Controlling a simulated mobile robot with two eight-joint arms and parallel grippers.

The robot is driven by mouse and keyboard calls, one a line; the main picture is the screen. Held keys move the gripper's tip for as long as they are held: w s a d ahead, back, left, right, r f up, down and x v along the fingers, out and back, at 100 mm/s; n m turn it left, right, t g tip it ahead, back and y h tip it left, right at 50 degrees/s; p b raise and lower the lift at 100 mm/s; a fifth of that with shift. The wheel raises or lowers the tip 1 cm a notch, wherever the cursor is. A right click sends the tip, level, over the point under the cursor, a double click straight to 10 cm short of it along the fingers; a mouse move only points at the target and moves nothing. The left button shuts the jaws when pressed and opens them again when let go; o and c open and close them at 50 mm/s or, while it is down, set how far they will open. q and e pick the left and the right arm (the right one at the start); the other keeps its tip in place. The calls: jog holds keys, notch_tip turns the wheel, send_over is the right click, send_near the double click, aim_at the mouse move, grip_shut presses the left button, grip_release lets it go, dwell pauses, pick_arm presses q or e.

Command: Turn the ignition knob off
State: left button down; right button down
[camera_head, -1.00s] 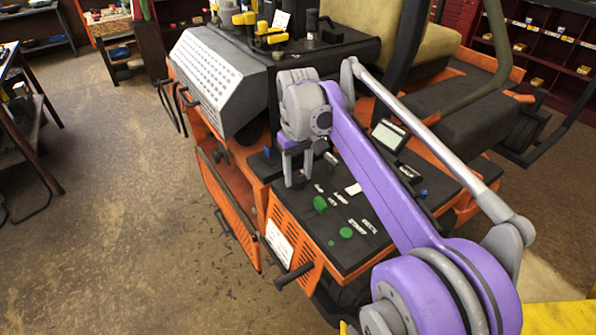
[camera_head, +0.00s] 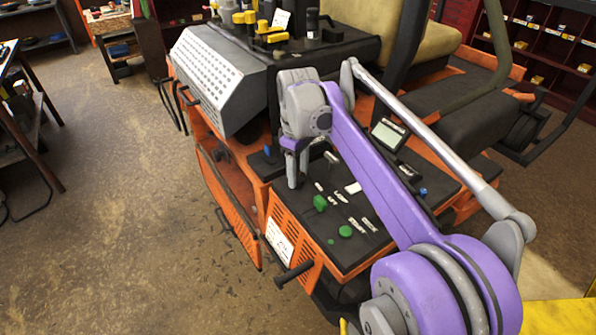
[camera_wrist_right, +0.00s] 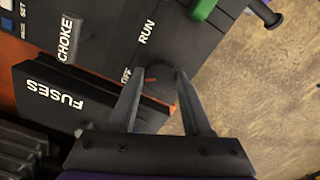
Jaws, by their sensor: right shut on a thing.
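The dark round ignition knob (camera_wrist_right: 160,73) sits on the black control panel (camera_head: 372,253) of the orange mower. In the right wrist view it lies beside the "RUN" label and a partly covered "OFF" label. My right gripper (camera_wrist_right: 161,78) has its fingertips on either side of the knob and is shut on it. In the head view the right gripper (camera_head: 296,181) points down at the panel's left edge, and the knob is hidden there by the fingers. My left gripper is not in view.
In the wrist view, a choke lever (camera_wrist_right: 70,38) and a fuses cover (camera_wrist_right: 70,105) are close by. A black handle (camera_head: 294,275) sticks out at the front.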

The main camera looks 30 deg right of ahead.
aim_at(298, 176)
dwell(0.3)
jog(key=shift+c, duration=1.7)
grip_release()
jog(key=shift+r, duration=0.15)
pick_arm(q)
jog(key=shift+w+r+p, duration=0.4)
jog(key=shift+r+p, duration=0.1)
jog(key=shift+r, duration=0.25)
pick_arm(e)
notch_tip(298, 176, up, 11)
jog(key=shift+f, duration=0.2)
jog(key=shift+f, duration=0.1)
